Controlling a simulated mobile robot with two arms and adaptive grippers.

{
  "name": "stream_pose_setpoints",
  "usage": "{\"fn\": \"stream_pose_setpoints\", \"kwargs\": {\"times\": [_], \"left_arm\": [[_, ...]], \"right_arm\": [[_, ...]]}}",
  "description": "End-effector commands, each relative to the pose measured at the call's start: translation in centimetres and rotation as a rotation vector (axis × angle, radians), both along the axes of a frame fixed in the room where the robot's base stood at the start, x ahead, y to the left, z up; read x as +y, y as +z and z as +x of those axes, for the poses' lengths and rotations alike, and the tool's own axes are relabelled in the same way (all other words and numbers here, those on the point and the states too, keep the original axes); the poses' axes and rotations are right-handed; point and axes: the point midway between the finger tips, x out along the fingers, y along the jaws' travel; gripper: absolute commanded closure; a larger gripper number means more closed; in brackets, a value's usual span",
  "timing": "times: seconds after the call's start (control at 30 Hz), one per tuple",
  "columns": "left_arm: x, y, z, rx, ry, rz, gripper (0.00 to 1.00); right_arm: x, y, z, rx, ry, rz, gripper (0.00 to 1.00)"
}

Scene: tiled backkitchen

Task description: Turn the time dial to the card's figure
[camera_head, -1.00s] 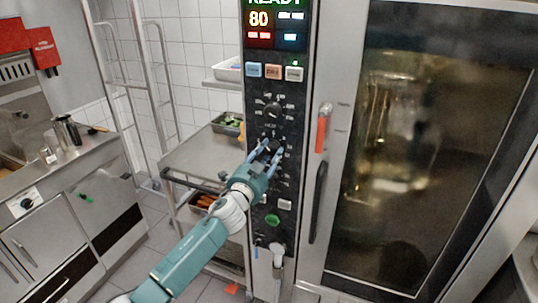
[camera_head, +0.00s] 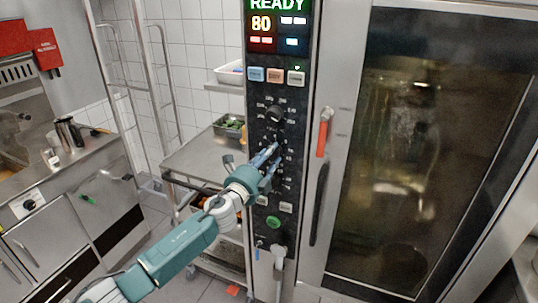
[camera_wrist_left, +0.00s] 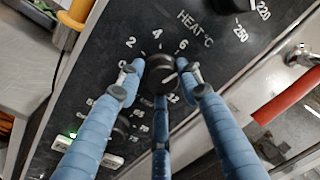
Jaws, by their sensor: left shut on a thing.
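The time dial (camera_wrist_left: 160,75) is a black round knob on the oven's dark control panel (camera_wrist_left: 105,35). Figures 0, 2, 4, 6 and 12 show around it in the left wrist view. A short white mark shows on the knob's lower right, but I cannot tell exactly which figure it meets. My left gripper (camera_head: 273,153) is shut on this dial, with blue fingers on its left, right and near sides. In the head view the fingers mostly hide the dial. No card with a figure can be made out. My right gripper is out of view.
The heat dial (camera_head: 274,113) sits above, and another dial (camera_wrist_left: 120,130) below. The display (camera_head: 277,25) reads READY and 80. A red handle (camera_head: 323,132) and the glass oven door (camera_head: 420,150) are to the right. A steel trolley (camera_head: 195,158) stands left.

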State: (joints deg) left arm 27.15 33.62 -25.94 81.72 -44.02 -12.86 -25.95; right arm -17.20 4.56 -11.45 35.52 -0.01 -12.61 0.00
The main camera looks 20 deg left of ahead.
Motion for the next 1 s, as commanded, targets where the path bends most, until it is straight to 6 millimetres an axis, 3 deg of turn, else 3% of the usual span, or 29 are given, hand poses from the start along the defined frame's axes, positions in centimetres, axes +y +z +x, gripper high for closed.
{"fn": "stream_pose_setpoints", "kwargs": {"times": [0.03,0.5,1.0], "left_arm": [[-0.2,0.9,0.1,-0.011,-0.006,0.042,0.91],[-0.3,0.7,0.1,-0.009,-0.007,0.349,0.91],[-0.4,0.3,0.0,-0.007,-0.009,0.42,0.91]], "right_arm": [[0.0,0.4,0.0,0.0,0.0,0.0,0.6],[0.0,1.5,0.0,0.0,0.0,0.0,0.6],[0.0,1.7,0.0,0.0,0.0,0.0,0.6]]}}
